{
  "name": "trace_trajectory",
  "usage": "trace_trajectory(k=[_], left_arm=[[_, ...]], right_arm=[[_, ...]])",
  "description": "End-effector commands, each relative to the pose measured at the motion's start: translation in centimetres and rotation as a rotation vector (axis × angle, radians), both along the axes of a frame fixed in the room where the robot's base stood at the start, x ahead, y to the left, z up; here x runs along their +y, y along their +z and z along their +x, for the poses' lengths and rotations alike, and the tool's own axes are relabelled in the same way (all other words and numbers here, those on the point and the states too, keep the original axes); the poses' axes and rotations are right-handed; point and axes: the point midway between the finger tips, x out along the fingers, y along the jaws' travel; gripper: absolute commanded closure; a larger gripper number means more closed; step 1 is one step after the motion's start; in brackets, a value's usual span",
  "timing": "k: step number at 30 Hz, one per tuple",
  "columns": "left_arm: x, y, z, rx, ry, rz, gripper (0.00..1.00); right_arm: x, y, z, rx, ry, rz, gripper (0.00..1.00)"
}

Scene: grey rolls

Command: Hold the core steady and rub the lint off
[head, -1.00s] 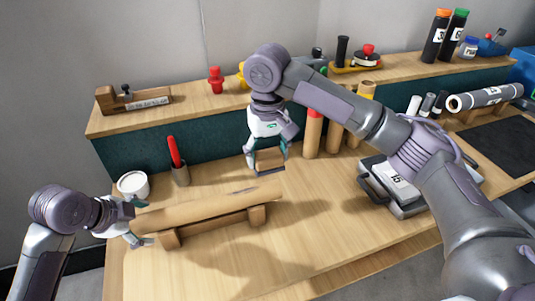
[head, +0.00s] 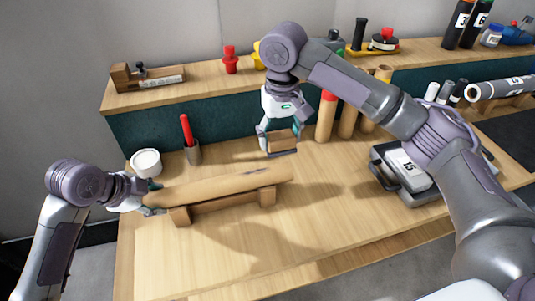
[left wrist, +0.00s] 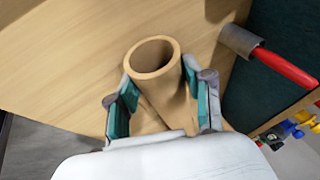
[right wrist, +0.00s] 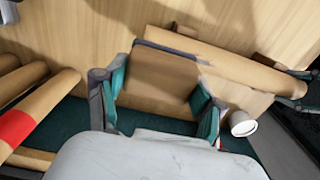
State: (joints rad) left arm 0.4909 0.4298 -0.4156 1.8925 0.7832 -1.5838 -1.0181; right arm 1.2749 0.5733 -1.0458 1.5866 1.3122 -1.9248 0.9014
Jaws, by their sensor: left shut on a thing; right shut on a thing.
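The core, a brown cardboard tube (head: 215,187), lies on a wooden cradle (head: 225,205). A dark streak shows on its upper side towards the right end. My left gripper (head: 150,202) is shut on the core's left end. In the left wrist view the fingers (left wrist: 161,106) sit either side of the tube (left wrist: 152,58), its round opening towards the camera. My right gripper (head: 280,138) is shut on a brown block (head: 282,143) with a dark edge, held above and behind the core, apart from it. The block (right wrist: 158,80) fills the jaws in the right wrist view.
A white round tub (head: 146,163) and a holder with a red stick (head: 187,135) stand behind the core's left end. The bench front is clear.

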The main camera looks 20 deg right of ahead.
Motion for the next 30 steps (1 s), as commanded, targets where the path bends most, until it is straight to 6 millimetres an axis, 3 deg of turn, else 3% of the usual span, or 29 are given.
trace_trajectory(k=[4,12,15,20,30], left_arm=[[0.0,0.0,0.0,-0.001,0.000,0.000,0.87],[0.0,0.0,0.0,-0.001,0.000,0.000,0.87],[0.0,0.0,0.0,-0.001,0.000,0.000,0.87],[0.0,0.0,0.0,0.000,0.000,0.000,0.87],[0.0,0.0,0.0,-0.001,0.000,0.000,0.87]], right_arm=[[2.4,0.4,0.2,-0.001,0.006,0.005,0.60],[10.0,1.7,0.1,0.000,0.005,0.003,0.60],[11.3,1.9,0.0,0.000,0.002,0.002,0.60],[11.6,1.5,0.0,0.001,-0.002,-0.001,0.60],[11.6,-1.4,-0.1,0.001,0.000,0.000,0.60]])
